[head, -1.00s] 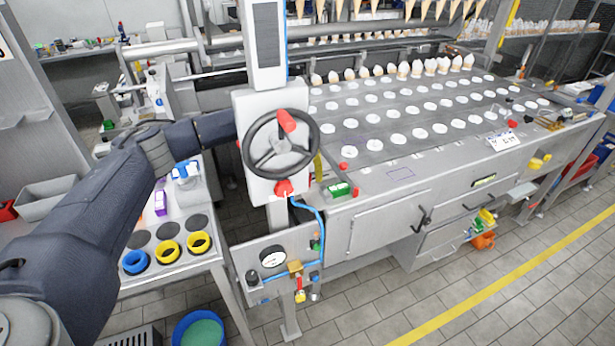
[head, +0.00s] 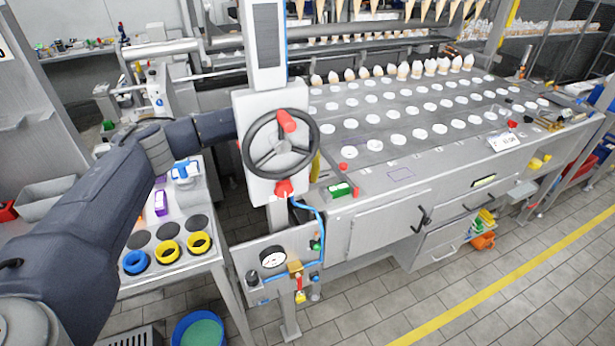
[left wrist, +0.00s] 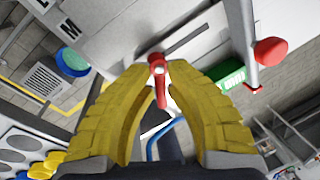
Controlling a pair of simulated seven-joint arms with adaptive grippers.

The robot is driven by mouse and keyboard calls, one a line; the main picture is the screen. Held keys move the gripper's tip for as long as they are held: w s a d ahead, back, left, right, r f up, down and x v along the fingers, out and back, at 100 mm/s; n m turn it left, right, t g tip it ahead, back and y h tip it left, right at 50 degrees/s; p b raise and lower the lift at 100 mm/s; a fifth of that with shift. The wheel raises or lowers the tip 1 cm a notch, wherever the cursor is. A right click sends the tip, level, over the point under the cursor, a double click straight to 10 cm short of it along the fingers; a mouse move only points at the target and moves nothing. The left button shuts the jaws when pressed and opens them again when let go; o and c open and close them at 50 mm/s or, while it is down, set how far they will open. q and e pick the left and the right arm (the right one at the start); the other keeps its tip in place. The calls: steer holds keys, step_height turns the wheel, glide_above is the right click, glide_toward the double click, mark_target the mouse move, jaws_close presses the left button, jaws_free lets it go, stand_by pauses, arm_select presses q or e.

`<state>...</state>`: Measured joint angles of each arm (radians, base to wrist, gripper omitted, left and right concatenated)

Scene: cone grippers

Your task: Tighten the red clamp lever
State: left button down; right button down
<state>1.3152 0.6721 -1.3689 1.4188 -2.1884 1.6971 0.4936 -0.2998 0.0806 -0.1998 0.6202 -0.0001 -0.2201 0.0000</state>
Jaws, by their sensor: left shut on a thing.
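The red clamp lever (left wrist: 161,92) shows in the left wrist view, with a pale round pivot at its top. My left gripper (left wrist: 160,72) has its two yellow fingers closed in on the lever's upper part from both sides, and the lever's lower end points back between them. In the head view my left arm passes behind the white box of the handwheel column. Only a yellow sliver of a finger (head: 315,167) shows at the box's right edge. A red piece (head: 284,188) sits under the box; I cannot tell whether it is the same lever. My right gripper is not in view.
The black handwheel (head: 281,145) with a red grip stands in front of the box. A blue hose (head: 322,222) runs down to the gauge panel (head: 272,258). A green switch (head: 341,189) and a red knob (head: 343,167) sit to the right. The conveyor fills the right side.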

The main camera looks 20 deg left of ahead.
arm_select(q)
steer(key=m, duration=0.4)
steer(key=m+g, duration=0.1)
steer(key=m, duration=0.1)
steer(key=shift+a+f, duration=0.15)
steer(key=shift+a, duration=0.25)
steer(key=m, duration=0.4)
steer(key=m+g, duration=0.1)
steer(key=m, duration=0.1)
steer(key=shift+w+a+y, duration=0.25)
steer(key=shift+a+y, duration=0.05)
steer(key=c, duration=1.5)
jaws_free()
steer(key=shift+o, duration=0.2)
step_height(320, 180, up, 12)
steer(key=w+a, duration=0.1)
steer(key=shift+w+a, duration=0.3)
steer(key=shift+w, duration=0.05)
steer(key=shift+f, duration=0.1)
